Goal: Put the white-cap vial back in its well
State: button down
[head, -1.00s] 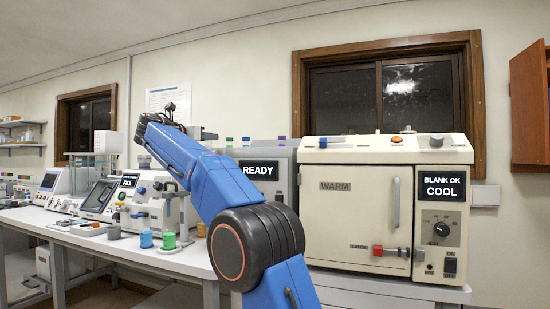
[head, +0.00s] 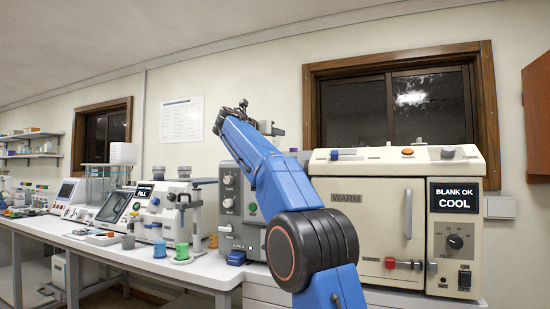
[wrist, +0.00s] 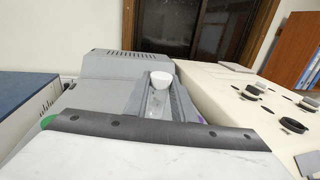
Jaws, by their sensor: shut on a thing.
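The white-cap vial (wrist: 161,80) shows upright in the middle of the wrist view, its white cap on top and its pale body below. My gripper (head: 271,128) is shut on it, raised at the far end of my blue arm in the head view. The vial is too small to make out in the head view. Behind and below it in the wrist view is a grey machine (wrist: 100,68) with vent slots. Small green and purple bits show at its near edge, mostly covered. The vial's well is hidden.
A cream oven (head: 375,215) reading "BLANK OK COOL" stands right of my arm. A grey unit with knobs (head: 229,205) is left of it. A blue cup (head: 160,249) and a green cup (head: 182,252) stand near the bench edge.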

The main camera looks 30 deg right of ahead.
jog(key=shift+f, duration=3.75)
jog(key=shift+f, duration=0.2)
jog(key=c, duration=1.5)
grip_release()
jog(key=shift+a+r, duration=0.1)
jog(key=shift+r, duration=0.15)
jog(key=v, duration=1.2)
